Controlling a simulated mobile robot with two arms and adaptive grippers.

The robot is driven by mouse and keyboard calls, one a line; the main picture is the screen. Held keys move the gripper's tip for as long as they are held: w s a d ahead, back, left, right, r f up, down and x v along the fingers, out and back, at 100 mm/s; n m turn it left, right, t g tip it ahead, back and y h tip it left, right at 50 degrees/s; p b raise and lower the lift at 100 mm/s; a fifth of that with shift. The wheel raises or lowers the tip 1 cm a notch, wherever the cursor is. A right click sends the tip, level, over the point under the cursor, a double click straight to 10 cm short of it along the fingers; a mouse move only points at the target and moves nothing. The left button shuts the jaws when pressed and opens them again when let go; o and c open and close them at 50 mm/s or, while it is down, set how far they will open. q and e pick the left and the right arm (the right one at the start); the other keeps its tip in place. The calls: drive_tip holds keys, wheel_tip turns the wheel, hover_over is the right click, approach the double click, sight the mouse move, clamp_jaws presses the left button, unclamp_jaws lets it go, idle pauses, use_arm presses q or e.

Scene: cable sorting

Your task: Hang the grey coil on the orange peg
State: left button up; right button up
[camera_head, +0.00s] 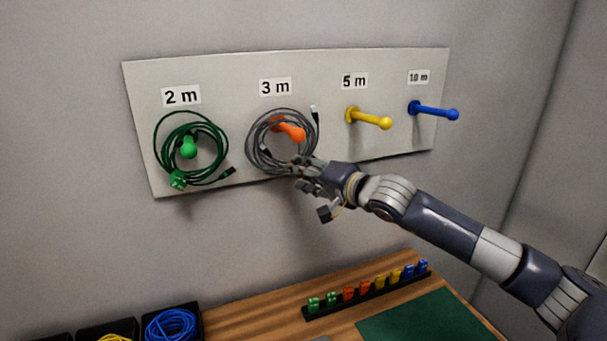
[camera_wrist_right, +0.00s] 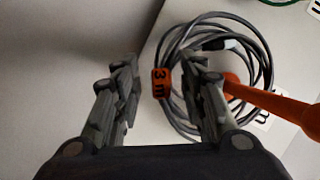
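The grey coil (camera_head: 257,151) is at the board, with its loop around the orange peg (camera_head: 292,132) under the "3 m" label. I cannot tell whether its top strands rest on the peg. My right gripper (camera_head: 305,168) is at the coil's lower right edge. In the right wrist view its fingers (camera_wrist_right: 163,95) stand apart, with an orange "3 m" tag (camera_wrist_right: 161,83) on the coil (camera_wrist_right: 262,50) showing between them. The right finger overlaps some strands; the left finger is clear of them. The orange peg (camera_wrist_right: 262,100) juts out to the right. My left gripper is not in view.
A green coil (camera_head: 160,142) hangs on the green peg (camera_head: 188,147). The yellow peg (camera_head: 370,119) and blue peg (camera_head: 434,111) are bare. Below, a wooden table (camera_head: 255,312) holds a rack of coloured tags (camera_head: 368,291), a green mat (camera_head: 425,318) and bins with a blue coil (camera_head: 170,326).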

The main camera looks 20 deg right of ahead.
drive_tip(key=shift+s+d, duration=0.1)
drive_tip(key=v, duration=1.1)
drive_tip(key=shift+s, duration=0.4)
drive_tip(key=shift+d+r, duration=0.1)
